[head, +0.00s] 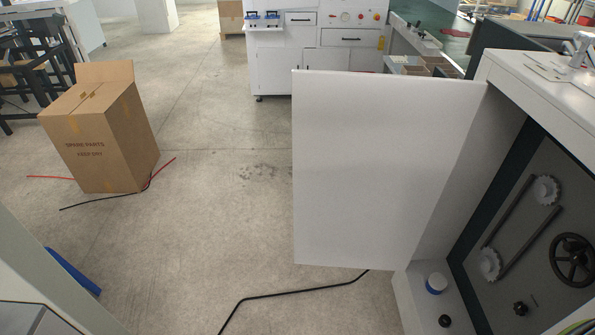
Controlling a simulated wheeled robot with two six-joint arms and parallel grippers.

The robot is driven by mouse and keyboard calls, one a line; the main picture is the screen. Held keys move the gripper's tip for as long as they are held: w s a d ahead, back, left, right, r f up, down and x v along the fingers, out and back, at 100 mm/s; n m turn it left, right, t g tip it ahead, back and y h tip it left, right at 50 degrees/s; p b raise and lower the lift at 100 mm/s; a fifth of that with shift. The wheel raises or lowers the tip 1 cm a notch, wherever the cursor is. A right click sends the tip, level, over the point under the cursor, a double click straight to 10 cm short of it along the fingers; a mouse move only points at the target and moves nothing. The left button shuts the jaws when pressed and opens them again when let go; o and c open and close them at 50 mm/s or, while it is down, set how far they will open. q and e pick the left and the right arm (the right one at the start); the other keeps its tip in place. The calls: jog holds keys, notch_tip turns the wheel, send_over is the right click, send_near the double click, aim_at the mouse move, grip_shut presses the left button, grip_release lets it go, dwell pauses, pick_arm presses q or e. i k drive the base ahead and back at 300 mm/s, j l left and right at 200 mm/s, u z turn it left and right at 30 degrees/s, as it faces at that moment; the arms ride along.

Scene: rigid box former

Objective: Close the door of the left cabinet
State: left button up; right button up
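The cabinet door (375,165) is a plain white panel. It stands open, swung out to the left from the white cabinet (535,85) on the right side of the head view. Its right edge is next to the cabinet's front frame. Inside the open cabinet are a dark back plate with two toothed wheels joined by a belt or chain (520,228) and a black handwheel (572,260). Neither of my grippers shows in the head view, and nothing is seen touching the door.
A cardboard box (100,130) stands on the floor at left, with red and black cables around it. A black cable (290,295) lies on the floor below the door. A pale panel (45,270) fills the lower left corner. The floor left of the door is mostly clear.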

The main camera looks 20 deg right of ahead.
aim_at(374, 155)
jog(key=i+z, duration=0.25)
jog(key=i, duration=0.3)
jog(key=i+j+z, duration=0.2)
jog(key=i, duration=0.3)
jog(key=i+j+z, duration=0.25)
jog(key=i, duration=0.25)
jog(key=i+j+z, duration=0.1)
jog(key=z, duration=0.35)
jog(key=i+j+z, duration=0.2)
jog(key=z, duration=0.25)
jog(key=i+j+z, duration=0.15)
jog(key=z, duration=0.3)
jog(key=j+z, duration=0.45)
jog(key=i+j+z, duration=0.1)
jog(key=j+z, duration=0.15)
jog(key=z, duration=0.2)
jog(key=i+j+z, duration=0.1)
jog(key=j+z, duration=0.15)
jog(key=z, duration=0.2)
jog(key=j+z, duration=0.3)
jog(key=z, duration=0.15)
jog(key=j+z, duration=0.3)
jog(key=z, duration=0.15)
jog(key=k+j+z, duration=0.15)
jog(key=j, duration=0.15)
jog(key=j+z, duration=0.15)
jog(key=j, duration=0.2)
